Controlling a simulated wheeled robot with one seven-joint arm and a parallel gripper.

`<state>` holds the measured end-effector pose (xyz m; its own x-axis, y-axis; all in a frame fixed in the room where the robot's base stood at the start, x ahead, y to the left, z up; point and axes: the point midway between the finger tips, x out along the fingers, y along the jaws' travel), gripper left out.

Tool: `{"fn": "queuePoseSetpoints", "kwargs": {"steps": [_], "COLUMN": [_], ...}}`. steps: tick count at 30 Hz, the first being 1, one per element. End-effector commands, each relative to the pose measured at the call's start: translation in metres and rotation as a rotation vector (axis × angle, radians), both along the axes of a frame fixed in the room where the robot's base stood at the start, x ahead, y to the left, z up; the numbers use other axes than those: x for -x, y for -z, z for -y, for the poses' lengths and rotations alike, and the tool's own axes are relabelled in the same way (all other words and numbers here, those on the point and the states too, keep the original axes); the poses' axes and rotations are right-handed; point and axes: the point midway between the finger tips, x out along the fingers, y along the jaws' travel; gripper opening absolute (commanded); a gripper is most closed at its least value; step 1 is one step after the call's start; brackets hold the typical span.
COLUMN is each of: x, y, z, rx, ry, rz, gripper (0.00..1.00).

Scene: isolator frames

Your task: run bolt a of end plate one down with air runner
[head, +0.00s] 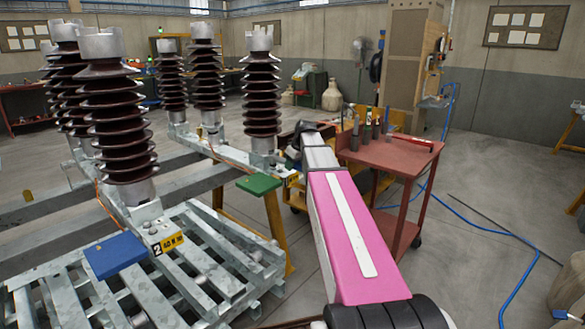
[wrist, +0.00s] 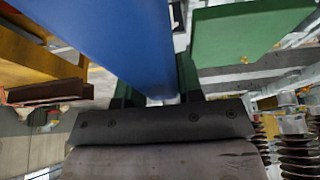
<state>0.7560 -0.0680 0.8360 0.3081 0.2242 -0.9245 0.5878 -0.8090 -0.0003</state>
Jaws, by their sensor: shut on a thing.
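In the wrist view my gripper (wrist: 160,90) is shut on a long blue body, which I take to be the air runner (wrist: 110,40). The dark green finger pads lie on either side of it. The working tip of the runner is not clear. In the head view my arm reaches forward to the near foot of the right insulator column (head: 262,85), and its dark end hides the gripper and the runner. The end plate (head: 292,178) at that foot is partly hidden by my arm. Bolt a cannot be made out in either view.
A green board (head: 259,184) sits beside that foot and shows large in the wrist view (wrist: 250,30). A blue board (head: 115,255) lies by the plate marked 2. A red cart (head: 390,152) with bottles stands right of my arm. A blue hose (head: 480,222) crosses the floor.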

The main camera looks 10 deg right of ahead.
Motion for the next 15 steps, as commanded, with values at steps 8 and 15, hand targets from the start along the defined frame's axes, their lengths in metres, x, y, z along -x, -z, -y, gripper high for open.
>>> {"fn": "queuePoseSetpoints", "kwargs": {"steps": [8, 15], "x": [-0.001, -0.001], "y": [-0.018, -0.033], "z": [0.0, 0.0], "rx": [-0.001, -0.001], "ry": [0.0, -0.001], "rz": [0.003, 0.003], "gripper": [0.0, 0.0]}}
